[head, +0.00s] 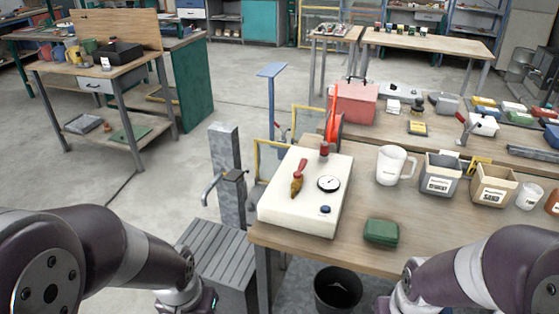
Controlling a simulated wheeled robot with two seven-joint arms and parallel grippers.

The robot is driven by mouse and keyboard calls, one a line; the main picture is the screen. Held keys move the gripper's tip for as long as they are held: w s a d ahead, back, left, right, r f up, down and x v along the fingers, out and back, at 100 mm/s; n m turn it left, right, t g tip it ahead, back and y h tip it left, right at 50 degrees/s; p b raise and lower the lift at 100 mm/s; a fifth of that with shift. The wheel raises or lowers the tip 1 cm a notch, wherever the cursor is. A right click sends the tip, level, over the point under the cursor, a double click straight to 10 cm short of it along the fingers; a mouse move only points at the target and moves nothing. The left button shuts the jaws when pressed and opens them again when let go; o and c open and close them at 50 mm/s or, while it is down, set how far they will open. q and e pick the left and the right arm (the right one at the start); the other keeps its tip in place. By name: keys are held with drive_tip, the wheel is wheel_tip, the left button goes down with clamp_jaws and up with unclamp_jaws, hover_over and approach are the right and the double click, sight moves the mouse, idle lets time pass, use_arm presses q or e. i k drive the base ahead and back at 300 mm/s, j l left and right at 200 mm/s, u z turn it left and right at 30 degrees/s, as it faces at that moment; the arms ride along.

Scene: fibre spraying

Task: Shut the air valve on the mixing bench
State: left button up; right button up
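A white box-shaped unit (275,207) stands at the left end of the wooden mixing bench (345,262). On its top is a brass valve (296,188) with a red lever (301,168). The lever points away from me, roughly in line with the brass body. A round pressure gauge (328,184) sits to the right of the valve. My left arm ends at the bottom edge, left of the bench. My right arm ends at the bottom edge, in front of the bench. Both grippers' fingers are outside the picture, and neither arm touches the valve.
A red-knobbed part (324,150) and a dark blue knob (325,210) are also on the unit. A green case (381,232), a white jug (391,166) and bins (440,174) stand to the right. A grey post (226,160) with a tap stands left of the bench.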

sight(297, 175)
drive_tip(key=i+l, duration=0.15)
drive_tip(key=i, duration=0.25)
drive_tip(key=i+l, duration=0.1)
drive_tip(key=i, duration=0.3)
drive_tip(key=i+l+u, duration=0.1)
drive_tip(key=i, duration=0.3)
